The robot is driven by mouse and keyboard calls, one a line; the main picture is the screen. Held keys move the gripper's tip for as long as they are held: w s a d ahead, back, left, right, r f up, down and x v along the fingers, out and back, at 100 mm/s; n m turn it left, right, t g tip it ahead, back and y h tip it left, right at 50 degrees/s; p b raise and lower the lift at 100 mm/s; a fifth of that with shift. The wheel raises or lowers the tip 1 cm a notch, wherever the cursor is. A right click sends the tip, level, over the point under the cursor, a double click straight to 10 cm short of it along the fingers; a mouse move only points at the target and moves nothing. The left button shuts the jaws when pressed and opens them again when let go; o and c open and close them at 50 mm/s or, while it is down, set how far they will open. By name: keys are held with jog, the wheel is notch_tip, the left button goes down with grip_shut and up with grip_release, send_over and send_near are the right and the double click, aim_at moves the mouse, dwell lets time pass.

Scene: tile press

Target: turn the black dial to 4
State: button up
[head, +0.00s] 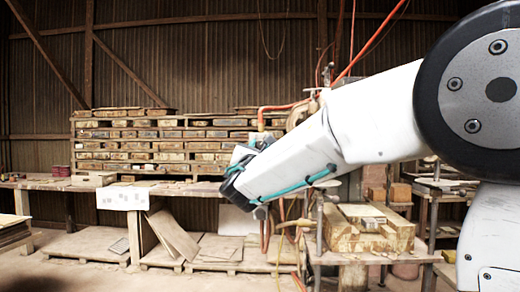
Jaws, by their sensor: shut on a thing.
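I cannot make out the black dial or any numbers on it in the head view. My white arm crosses the picture from the right and ends near the centre, in front of the shelves and bench. A black round part shows at the arm's far end, and it looks like part of my wrist. I see no fingertips. My gripper and whatever it touches are hidden behind the arm or too small to tell.
A long workbench (52,184) runs along the left, with a white panel with dark marks (123,197) on its front. Stacked wooden slats (150,133) stand behind it. A wooden mould block (345,240) sits on a stand right of centre. Boards (172,234) lean below the bench.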

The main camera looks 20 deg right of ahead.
jog(key=o, duration=1)
jog(key=shift+c, duration=0.2)
jog(key=shift+a, duration=0.1)
jog(key=v, duration=0.7)
jog(key=shift+s+a, duration=0.2)
jog(key=shift+s, duration=0.15)
jog(key=shift+f+m, duration=0.15)
jog(key=shift+m, duration=0.15)
